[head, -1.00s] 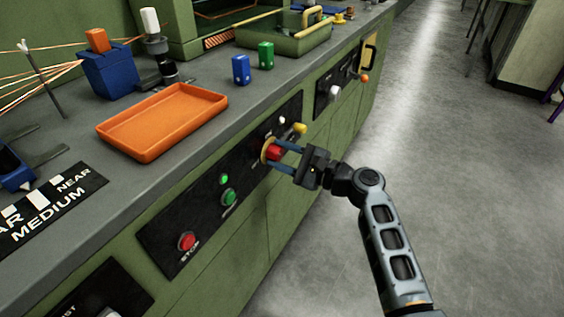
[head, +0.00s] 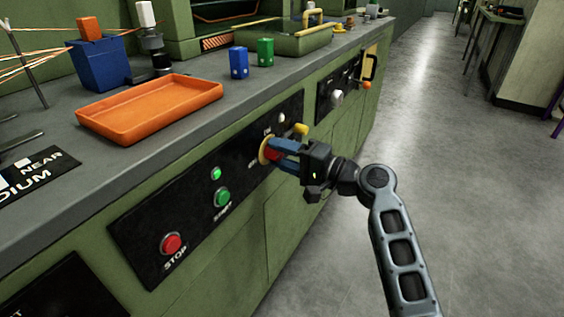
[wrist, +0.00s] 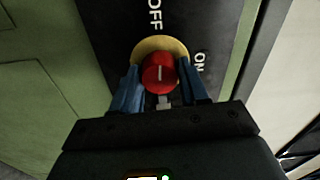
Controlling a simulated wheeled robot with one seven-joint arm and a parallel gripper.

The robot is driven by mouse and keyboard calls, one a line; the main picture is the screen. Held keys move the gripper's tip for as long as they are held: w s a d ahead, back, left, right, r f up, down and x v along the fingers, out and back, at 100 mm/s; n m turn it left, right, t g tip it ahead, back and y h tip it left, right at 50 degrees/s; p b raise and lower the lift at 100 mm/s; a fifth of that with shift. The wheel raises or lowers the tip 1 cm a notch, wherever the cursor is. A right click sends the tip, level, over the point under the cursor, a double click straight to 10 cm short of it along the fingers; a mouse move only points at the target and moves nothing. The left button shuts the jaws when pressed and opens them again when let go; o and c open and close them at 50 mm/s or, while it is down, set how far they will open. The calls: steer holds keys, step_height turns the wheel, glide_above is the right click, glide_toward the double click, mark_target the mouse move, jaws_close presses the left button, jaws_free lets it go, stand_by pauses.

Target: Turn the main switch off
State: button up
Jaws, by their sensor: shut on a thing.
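The main switch is a red knob (wrist: 158,73) on a round yellow plate (wrist: 150,47) in the black panel, with OFF and ON lettering beside it in the wrist view. The white mark on the knob points up in that view, towards the OFF lettering. In the head view the red knob (head: 272,154) is partly hidden by the fingers. My gripper (head: 276,150) is shut on the knob, and in the wrist view its blue fingers (wrist: 160,85) stand on both sides of it.
The panel also holds a red STOP button (head: 173,243), a green button (head: 222,197), a lit green lamp (head: 216,173) and a yellow knob (head: 300,129). An orange tray (head: 150,112) lies on the counter above.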

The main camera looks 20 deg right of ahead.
steer(key=shift+f+n+b, duration=0.1)
steer(key=shift+n+b, duration=0.3)
steer(key=shift+n, duration=0.2)
steer(key=o, duration=1.1)
steer(key=shift+c, duration=0.2)
steer(key=shift+s+d, duration=0.1)
steer(key=p+v, duration=0.1)
steer(key=v, duration=0.6)
steer(key=shift+s, duration=0.25)
steer(key=shift+d, duration=0.15)
